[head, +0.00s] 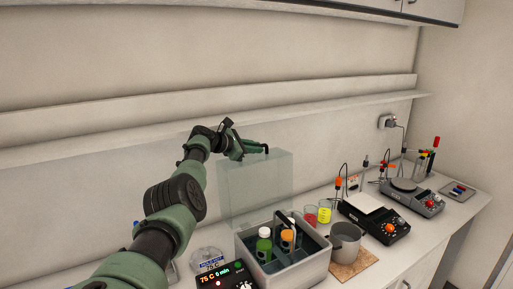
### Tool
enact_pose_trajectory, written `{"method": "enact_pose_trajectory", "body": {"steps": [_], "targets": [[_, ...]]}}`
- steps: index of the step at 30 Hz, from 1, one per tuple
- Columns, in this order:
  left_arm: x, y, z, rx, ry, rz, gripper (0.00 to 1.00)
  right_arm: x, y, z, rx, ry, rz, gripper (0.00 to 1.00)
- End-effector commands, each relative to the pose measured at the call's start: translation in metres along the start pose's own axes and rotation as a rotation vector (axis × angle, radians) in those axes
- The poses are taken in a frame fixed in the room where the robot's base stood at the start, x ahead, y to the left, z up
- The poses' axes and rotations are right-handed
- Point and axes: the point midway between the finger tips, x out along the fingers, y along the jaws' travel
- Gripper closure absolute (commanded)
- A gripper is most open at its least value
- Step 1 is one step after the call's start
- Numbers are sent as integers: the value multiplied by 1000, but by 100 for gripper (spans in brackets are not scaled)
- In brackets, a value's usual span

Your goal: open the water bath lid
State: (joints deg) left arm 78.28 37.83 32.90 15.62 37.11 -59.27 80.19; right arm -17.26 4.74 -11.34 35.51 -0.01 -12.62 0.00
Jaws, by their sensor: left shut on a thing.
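The water bath (310,272) is a grey open-topped tank on the counter, with a lit display (228,277) at its front left. Its clear lid (255,185) stands upright at the back of the tank, so the opening is uncovered. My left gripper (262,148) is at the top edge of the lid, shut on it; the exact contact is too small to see. A green bottle (264,247) and an orange-capped bottle (288,237) stand inside the bath. My right gripper is not in view.
A grey pot (345,238) on a cork mat stands right of the bath. Red (310,213) and yellow (325,213) beakers stand behind it. A long shelf (110,142) runs along the wall behind my arm.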

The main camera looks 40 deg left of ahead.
Motion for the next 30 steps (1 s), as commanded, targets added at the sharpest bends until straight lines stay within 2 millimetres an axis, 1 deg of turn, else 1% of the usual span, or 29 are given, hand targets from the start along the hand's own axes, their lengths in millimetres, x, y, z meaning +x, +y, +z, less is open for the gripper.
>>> {"method": "enact_pose_trajectory", "body": {"steps": [3, 4, 5, 14, 20, 29, 30], "targets": [[0, 1, 0, 2, 1, 4, 100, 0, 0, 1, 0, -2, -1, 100], [0, 1, 0, 2, 1, 4, 85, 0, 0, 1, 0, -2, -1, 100], [0, 1, 0, 2, 1, 4, 78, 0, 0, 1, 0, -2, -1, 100], [0, 1, 0, 2, 1, 3, 78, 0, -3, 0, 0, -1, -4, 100], [-4, 2, -2, 2, 2, 5, 78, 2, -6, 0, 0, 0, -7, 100], [-25, 1, -3, 5, 3, 5, 78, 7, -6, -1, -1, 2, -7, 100], [-30, 0, -4, 5, 3, 5, 78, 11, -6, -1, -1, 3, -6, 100]]}}
